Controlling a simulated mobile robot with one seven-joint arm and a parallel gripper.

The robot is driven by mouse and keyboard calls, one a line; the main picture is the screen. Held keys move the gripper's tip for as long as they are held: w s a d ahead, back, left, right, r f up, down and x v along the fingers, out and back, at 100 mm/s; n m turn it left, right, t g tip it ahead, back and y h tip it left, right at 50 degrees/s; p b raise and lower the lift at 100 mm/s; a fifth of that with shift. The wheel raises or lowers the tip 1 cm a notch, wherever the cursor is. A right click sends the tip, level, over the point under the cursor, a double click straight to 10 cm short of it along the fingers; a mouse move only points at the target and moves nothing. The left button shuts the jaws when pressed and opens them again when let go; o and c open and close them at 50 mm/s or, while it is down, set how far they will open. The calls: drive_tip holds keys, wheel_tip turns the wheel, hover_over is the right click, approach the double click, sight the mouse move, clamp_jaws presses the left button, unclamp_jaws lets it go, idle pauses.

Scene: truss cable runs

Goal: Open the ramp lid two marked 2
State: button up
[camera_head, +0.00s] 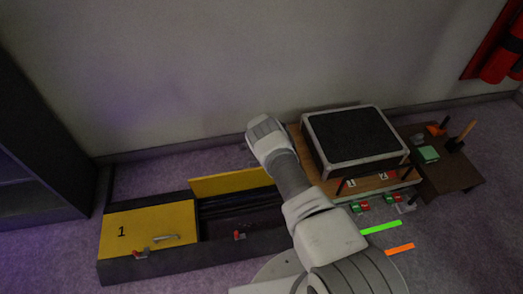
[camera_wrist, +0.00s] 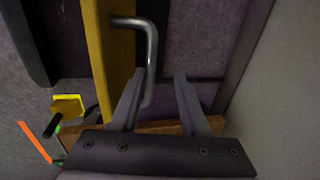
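The yellow ramp lid two (camera_head: 232,182) stands raised at the back of its opening; no number shows on the side I see. Its edge and face (camera_wrist: 104,45) show in the wrist view, with a grey bar handle (camera_wrist: 152,50). My gripper (camera_wrist: 158,76) is open, its two fingers apart. The handle's lower end is between the fingers, closer to the left one; I cannot tell whether they touch. In the head view my arm hides the gripper. The dark channel (camera_head: 236,222) under lid two is uncovered.
Yellow lid one (camera_head: 150,224), marked 1, lies shut on the left, with a handle and a red latch (camera_head: 141,253). Another red latch (camera_head: 239,235) is on the front edge. A black-topped case (camera_head: 354,140) on a wooden stand is right of my arm. The wall is close behind.

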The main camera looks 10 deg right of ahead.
drive_tip(key=s+r+p, duration=0.3)
drive_tip(key=r+p, duration=0.4)
drive_tip(key=r, duration=0.9)
drive_tip(key=shift+s+r, duration=0.15)
drive_tip(key=shift+r, duration=0.25)
drive_tip(key=shift+d, duration=0.1)
